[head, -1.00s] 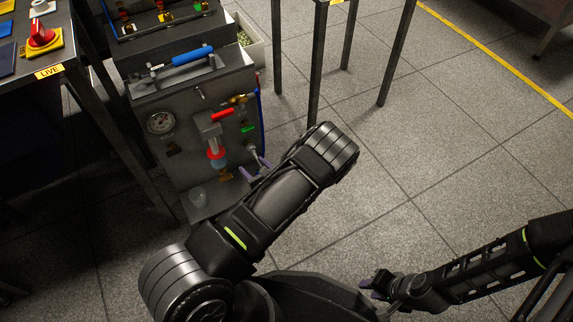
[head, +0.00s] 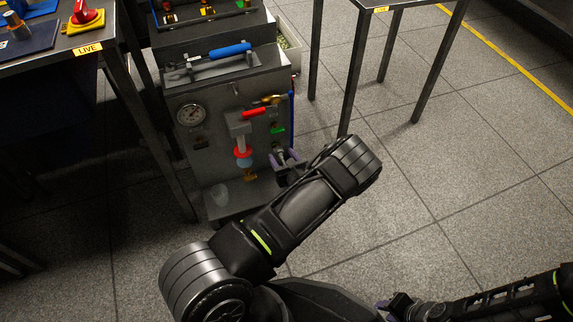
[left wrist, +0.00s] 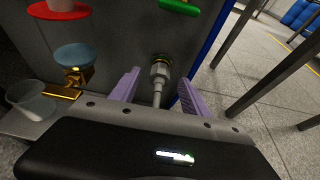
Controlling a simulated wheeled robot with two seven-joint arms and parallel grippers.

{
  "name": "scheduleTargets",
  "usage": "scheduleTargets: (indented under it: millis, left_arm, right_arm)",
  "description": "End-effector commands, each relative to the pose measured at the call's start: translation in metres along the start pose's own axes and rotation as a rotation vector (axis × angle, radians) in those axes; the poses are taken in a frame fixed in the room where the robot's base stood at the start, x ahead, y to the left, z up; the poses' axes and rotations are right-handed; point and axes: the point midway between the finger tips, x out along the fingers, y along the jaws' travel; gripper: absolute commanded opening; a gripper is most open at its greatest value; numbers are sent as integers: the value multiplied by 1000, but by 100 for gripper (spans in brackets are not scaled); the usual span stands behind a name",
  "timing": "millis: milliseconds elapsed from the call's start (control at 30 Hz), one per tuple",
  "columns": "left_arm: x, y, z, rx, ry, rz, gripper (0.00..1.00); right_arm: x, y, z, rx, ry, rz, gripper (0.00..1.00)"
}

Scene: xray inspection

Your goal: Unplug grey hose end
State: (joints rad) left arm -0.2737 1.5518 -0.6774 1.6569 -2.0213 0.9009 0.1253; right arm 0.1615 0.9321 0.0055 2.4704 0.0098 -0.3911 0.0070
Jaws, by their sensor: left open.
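The grey hose end (left wrist: 159,72) is a metal fitting seated in a brass port on the grey cabinet's front panel. A thin grey stem runs from it down toward my wrist. My left gripper (left wrist: 158,80) is open, with one purple finger on each side of the hose end and a visible gap on both sides. In the head view my left gripper (head: 287,160) is at the panel's lower right, partly hidden by my arm. My right gripper (head: 385,305) is low in the picture, away from the cabinet; its jaws are too small to judge.
The cabinet (head: 190,160) carries a gauge (head: 191,115), a red lever (head: 254,113) and a green handle (left wrist: 180,6) above the port. A clear cup (head: 220,194) stands on its lower ledge. A blue pipe (left wrist: 216,35) runs down its right edge. Table legs (head: 355,75) stand to the right.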

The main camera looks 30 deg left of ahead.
Motion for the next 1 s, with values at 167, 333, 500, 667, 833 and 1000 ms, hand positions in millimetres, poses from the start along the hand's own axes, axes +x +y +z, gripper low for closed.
scheduleTargets:
  millis: [167,333,500,667,833,1000]
  left_arm:
    - [20,0,-2,-1,0,0,55]
    - [24,0,0,0,0,-1,55]
    - [24,0,0,0,0,0,55]
    - [24,0,0,0,0,0,42]
    - [24,0,0,0,0,0,28]
    - [24,0,0,0,0,0,14]
  right_arm:
    - [10,3,-1,0,5,0,31]
    - [11,3,-1,0,6,0,31]
    - [10,3,-1,0,7,0,31]
    - [10,3,-1,0,7,0,31]
    - [10,3,-1,0,7,0,31]
    - [10,3,-1,0,7,0,31]
